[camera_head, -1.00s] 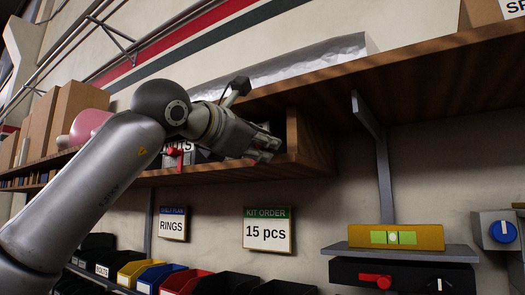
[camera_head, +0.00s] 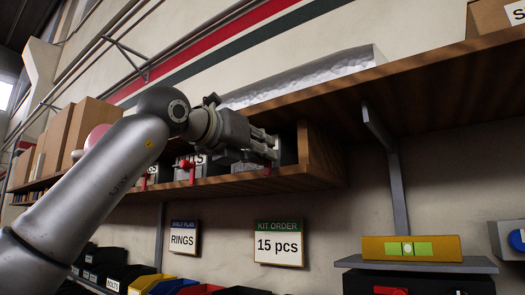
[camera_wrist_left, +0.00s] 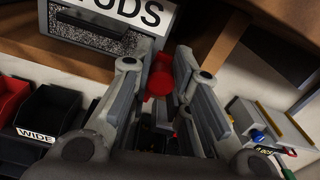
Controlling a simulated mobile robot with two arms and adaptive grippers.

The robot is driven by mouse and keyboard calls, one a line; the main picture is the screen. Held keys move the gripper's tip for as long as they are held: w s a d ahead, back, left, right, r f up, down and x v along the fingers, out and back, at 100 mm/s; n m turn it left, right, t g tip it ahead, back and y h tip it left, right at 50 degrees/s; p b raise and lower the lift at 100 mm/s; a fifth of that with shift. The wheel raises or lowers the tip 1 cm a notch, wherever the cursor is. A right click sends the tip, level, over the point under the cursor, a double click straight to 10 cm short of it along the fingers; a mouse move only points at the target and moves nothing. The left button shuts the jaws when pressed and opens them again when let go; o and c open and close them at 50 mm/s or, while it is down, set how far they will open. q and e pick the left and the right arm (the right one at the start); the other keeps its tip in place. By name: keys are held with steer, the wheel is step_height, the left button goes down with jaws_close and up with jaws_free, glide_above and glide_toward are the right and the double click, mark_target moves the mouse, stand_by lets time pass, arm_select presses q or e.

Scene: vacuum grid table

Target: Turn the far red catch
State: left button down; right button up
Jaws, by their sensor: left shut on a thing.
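My left gripper (camera_head: 272,150) reaches in from the left to the front of the wooden shelf compartment. In the left wrist view its fingers (camera_wrist_left: 172,92) are closed around a red catch (camera_wrist_left: 160,80), just below a grey box (camera_wrist_left: 110,44) whose label ends in "UDS". In the head view a bit of red from this catch (camera_head: 267,171) shows under the fingers; the rest is hidden. Two other red catches stand to the left, one (camera_head: 187,166) by a box labelled "...TS" and one (camera_head: 149,176) farther left. My right gripper is in neither view.
The compartment's wooden side wall (camera_head: 318,158) stands just right of the gripper. The long shelf (camera_head: 440,75) runs above. Below are signs, open bins (camera_head: 165,286) and a yellow level-like block (camera_head: 380,246) on a small shelf. The space before the wall is clear.

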arm_select(q)
steer(key=shift+a+r+n, duration=0.15)
steer(key=shift+a+n, duration=0.05)
steer(key=shift+n, duration=0.3)
steer(key=c, duration=1.5)
jaws_free()
steer(key=shift+w, duration=0.1)
steer(key=shift+o, duration=1)
steer(key=shift+w, duration=0.1)
steer(key=shift+w+d, duration=0.1)
steer(key=shift+d, duration=0.05)
steer(key=v, duration=1.2)
steer(key=shift+f, duration=0.25)
